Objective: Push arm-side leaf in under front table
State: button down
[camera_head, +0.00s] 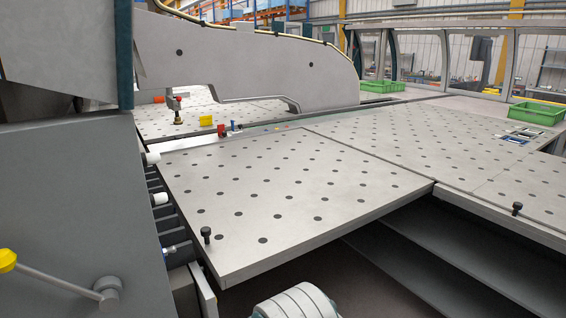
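A light grey leaf (285,195) with rows of dark dots fills the middle of the view. Its near edge juts out toward me, beyond the right-hand table section. A black knob (206,235) stands at its near left corner. A dotted table (440,135) lies to its right, with a seam between them; their tops look about level. A second black knob (517,208) stands on the right-hand section. I cannot tell for certain which section is the arm-side leaf. My gripper is not in view.
A tall grey machine cabinet (75,200) with a yellow-knobbed lever (55,280) stands close on the left. A large grey machine arm (250,60) spans the back. Green bins (537,112) sit at the far right. Dark shelves (430,255) show under the right-hand section.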

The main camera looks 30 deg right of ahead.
aim_at(250, 207)
jog(key=i+l, duration=0.1)
jog(key=l, duration=0.3)
jog(key=i+l, duration=0.1)
jog(key=l, duration=0.35)
jog(key=i+l, duration=0.15)
jog(key=l, duration=0.25)
jog(key=i+l, duration=0.1)
jog(key=l, duration=0.35)
jog(key=i+j+u, duration=0.45)
jog(key=u, duration=0.2)
